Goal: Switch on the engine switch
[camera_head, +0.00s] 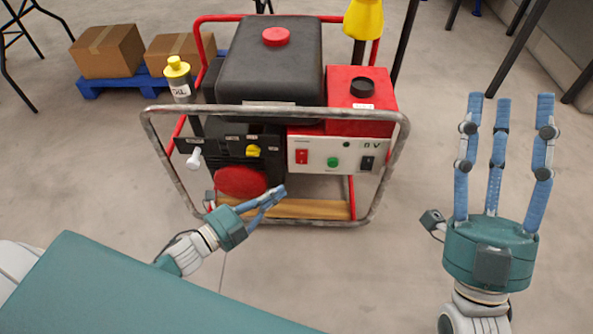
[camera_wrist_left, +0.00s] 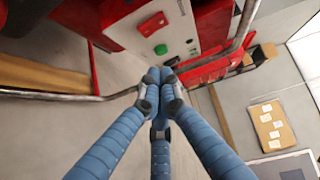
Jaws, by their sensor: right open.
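The generator's white control panel (camera_head: 330,157) carries a red rocker switch (camera_head: 302,156), a green button (camera_head: 333,162) and a black switch (camera_head: 367,163). I cannot tell for sure which of these is the engine switch, or the on/off positions. In the left wrist view the red switch (camera_wrist_left: 152,24) and green button (camera_wrist_left: 160,49) show above the fingertips. My left gripper (camera_head: 277,195) has its fingers drawn together with nothing between them, in front of the generator and lower than the panel in the picture. My right gripper (camera_head: 502,105) is open, fingers pointing up, right of the generator.
A grey tube frame (camera_head: 280,110) surrounds the generator's front. A yellow knob (camera_head: 253,150) and a white handle (camera_head: 195,158) are left of the panel. An oil bottle (camera_head: 180,85) stands at left. Cardboard boxes (camera_head: 108,50) sit on a blue pallet (camera_head: 150,84).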

